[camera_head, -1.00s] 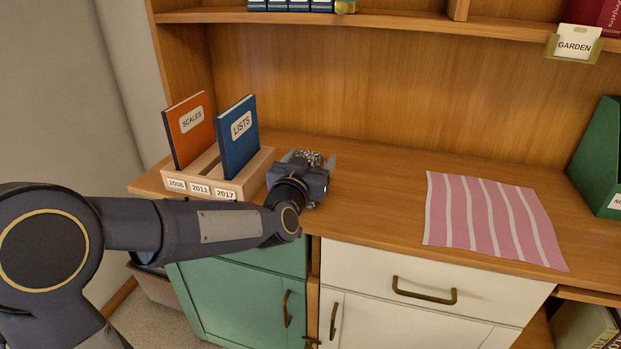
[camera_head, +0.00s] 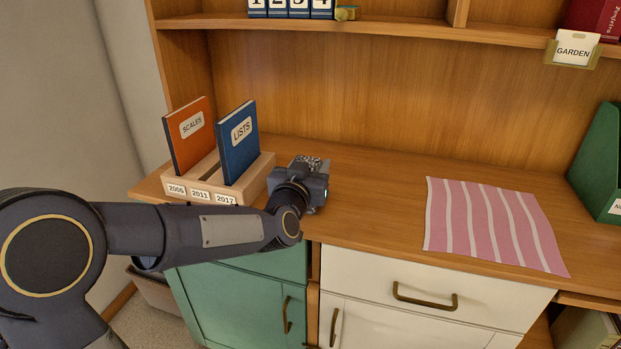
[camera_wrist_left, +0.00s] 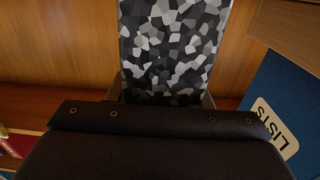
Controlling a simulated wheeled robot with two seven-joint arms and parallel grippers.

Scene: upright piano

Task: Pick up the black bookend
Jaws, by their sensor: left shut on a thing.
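The black bookend (camera_head: 309,161) shows a mosaic pattern of black, grey and white patches. In the head view only a small part of it shows at the top of my left gripper (camera_head: 307,172). My left gripper is shut on it, over the wooden top just right of the book holder. In the left wrist view the bookend (camera_wrist_left: 172,45) rises upright between the two fingers, and its lower part is hidden behind the gripper body. I cannot tell whether it touches the wooden top. My right gripper is not in view.
Left of the gripper is a wooden holder (camera_head: 258,175) with an orange SCALES book (camera_head: 188,140) and a blue LISTS book (camera_head: 238,150). A pink striped cloth (camera_head: 490,225) lies to the right. A shelf (camera_head: 380,22) runs above. The wooden top between gripper and cloth is clear.

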